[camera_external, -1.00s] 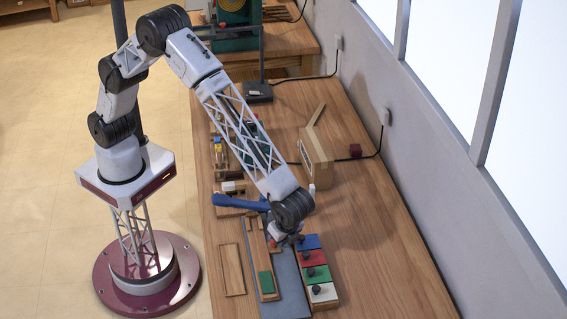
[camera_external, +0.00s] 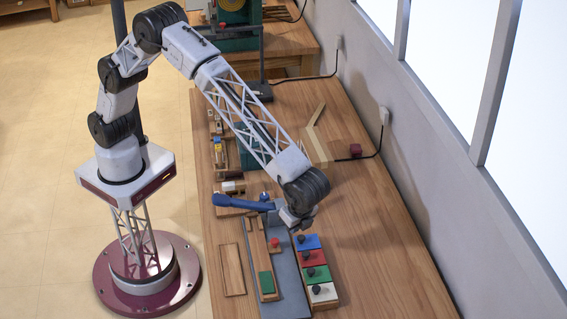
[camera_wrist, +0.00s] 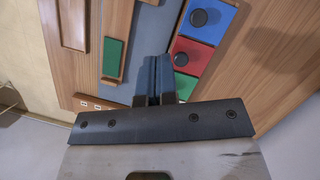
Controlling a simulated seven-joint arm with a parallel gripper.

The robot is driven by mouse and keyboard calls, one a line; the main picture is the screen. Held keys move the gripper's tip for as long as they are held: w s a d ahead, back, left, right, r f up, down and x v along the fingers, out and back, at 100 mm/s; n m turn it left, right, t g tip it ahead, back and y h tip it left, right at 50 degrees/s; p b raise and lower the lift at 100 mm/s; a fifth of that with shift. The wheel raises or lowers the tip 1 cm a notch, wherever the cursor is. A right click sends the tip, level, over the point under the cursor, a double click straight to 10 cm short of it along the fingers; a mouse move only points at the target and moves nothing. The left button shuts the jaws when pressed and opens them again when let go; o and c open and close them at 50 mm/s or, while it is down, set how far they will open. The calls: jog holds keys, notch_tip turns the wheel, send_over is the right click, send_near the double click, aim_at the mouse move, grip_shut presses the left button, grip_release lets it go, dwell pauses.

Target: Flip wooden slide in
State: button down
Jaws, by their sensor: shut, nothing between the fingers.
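A wooden slide with a green pad (camera_external: 262,258) lies lengthwise on the grey strip; in the wrist view it shows as a wooden piece with a green patch (camera_wrist: 114,55). A red knob (camera_external: 275,242) stands beside it. I cannot tell whether this piece or the plain wooden strip (camera_external: 231,270) to its left is the slide meant. My gripper (camera_external: 294,224) is above the grey strip, to the right of the red knob and just above the blue key in the picture. In the wrist view its fingers (camera_wrist: 155,80) are pressed together and empty.
Blue, red, green and white keys (camera_external: 319,292) with dark knobs stand in a row on the right. A blue bar (camera_external: 240,203) crosses behind the slide. A wooden stand (camera_external: 314,140) is farther back. The table's right side (camera_external: 385,250) is clear.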

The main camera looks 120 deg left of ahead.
dwell(0.3)
jog(key=shift+w+d, duration=0.85)
jog(key=shift+w, duration=0.1)
jog(key=shift+f, duration=0.1)
send_near(277, 249)
jog(key=w+f, duration=0.1)
jog(key=f, duration=0.1)
jog(key=w+d+f, duration=0.1)
jog(key=f, duration=0.1)
jog(key=shift+w, duration=0.35)
jog(key=shift+s+a, duration=0.2)
jog(key=shift+s, duration=0.3)
jog(key=shift+s+a, duration=0.2)
jog(key=shift+s, duration=0.3)
jog(key=shift+s+a+f, duration=0.15)
jog(key=shift+s, duration=0.3)
jog(key=shift+s+a+f, duration=0.1)
jog(key=shift+s, duration=0.3)
jog(key=shift+s+a, duration=0.1)
